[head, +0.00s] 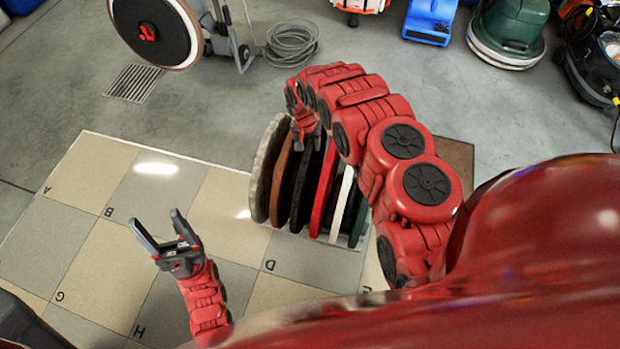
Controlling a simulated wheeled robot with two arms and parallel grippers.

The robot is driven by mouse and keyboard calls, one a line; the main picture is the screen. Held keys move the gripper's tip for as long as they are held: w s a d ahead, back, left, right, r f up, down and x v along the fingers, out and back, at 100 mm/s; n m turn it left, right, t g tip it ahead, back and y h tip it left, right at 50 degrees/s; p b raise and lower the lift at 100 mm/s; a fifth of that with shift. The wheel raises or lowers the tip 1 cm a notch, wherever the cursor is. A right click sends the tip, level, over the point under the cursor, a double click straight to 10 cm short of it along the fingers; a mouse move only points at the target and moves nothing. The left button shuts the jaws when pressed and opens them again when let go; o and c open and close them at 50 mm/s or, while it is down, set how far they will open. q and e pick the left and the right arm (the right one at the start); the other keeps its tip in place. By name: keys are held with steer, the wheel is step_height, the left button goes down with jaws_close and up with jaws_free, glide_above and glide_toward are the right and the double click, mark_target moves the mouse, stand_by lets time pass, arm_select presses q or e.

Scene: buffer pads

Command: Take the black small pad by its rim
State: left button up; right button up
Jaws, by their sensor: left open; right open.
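Several round pads stand on edge in a row in a rack (345,241) on the floor. From left to right I see a grey pad (263,172), a brown pad (281,182), a black pad (301,190), a red pad (322,192), a white pad (342,205) and a dark green pad (358,222). My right gripper (306,143) is open at the upper rims of the brown and black pads; whether it touches either is not clear. My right arm hides part of the row's right side. My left gripper (155,216) is open and empty over the tiles, left of the rack.
A tiled floor panel (222,205) with letters lies under the rack and is clear on the left. A machine with a large disc (155,30), a coiled hose (291,44), a blue device (430,20) and a green floor machine (508,30) stand behind. A drain grate (134,83) lies at the upper left.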

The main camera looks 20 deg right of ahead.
steer(key=shift+s+d+f+b, duration=0.15)
steer(key=shift+f+b, duration=0.1)
steer(key=shift+f, duration=0.65)
steer(key=shift+w+d+f+b, duration=0.15)
steer(key=shift+f+b, duration=0.1)
steer(key=shift+f, duration=0.7)
steer(key=shift+s+d+f+b, duration=0.15)
steer(key=shift+f+b, duration=0.1)
steer(key=shift+f, duration=0.65)
steer(key=shift+r, duration=0.1)
jaws_close()
